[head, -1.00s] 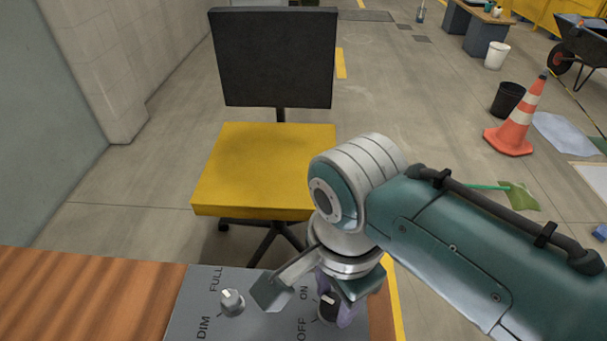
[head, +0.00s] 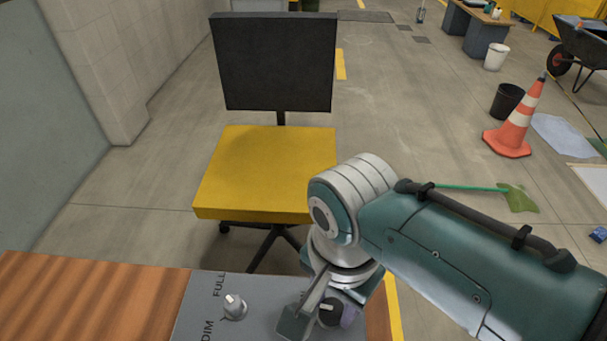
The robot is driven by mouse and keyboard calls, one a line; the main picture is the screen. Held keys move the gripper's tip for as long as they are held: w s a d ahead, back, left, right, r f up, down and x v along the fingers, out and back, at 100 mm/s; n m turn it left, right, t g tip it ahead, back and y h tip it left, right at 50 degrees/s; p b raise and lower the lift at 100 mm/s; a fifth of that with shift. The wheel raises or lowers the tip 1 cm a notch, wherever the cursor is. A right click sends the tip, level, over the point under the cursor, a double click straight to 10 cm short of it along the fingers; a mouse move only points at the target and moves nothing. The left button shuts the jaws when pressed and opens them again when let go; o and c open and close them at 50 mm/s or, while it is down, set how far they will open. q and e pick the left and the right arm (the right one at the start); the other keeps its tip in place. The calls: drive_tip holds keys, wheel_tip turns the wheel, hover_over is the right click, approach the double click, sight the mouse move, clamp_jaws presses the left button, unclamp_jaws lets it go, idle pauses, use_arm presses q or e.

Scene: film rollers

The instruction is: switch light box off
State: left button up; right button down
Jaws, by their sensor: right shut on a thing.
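A grey control panel (head: 260,290) lies on the wooden top at the bottom of the head view. Its left knob (head: 235,307) is pale and sits between the labels FULL and DIM. The right knob (head: 328,317) is dark-topped; in the earlier frame the labels ON and OFF stood beside it. My right gripper (head: 321,319) is over the panel, shut on this right knob, with a finger on each side. The gripper hides the ON and OFF labels now, so I cannot read the knob's setting. My left gripper is not in view.
A wooden surface (head: 85,300) extends to the left of the panel and is bare. A chair with a yellow seat (head: 265,170) and black back stands just behind. An orange cone (head: 516,120) and a black bucket (head: 506,101) stand on the floor at right.

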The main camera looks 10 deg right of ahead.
sight(332, 308)
drive_tip(key=n+p, duration=0.1)
drive_tip(key=n, duration=0.2)
drive_tip(key=shift+n, duration=0.3)
drive_tip(key=n, duration=0.4)
drive_tip(key=shift+p, duration=0.4)
drive_tip(key=shift+n, duration=0.3)
drive_tip(key=shift+c, duration=2.1)
unclamp_jaws()
wheel_tip(332, 308, up, 10)
drive_tip(key=p, duration=0.6)
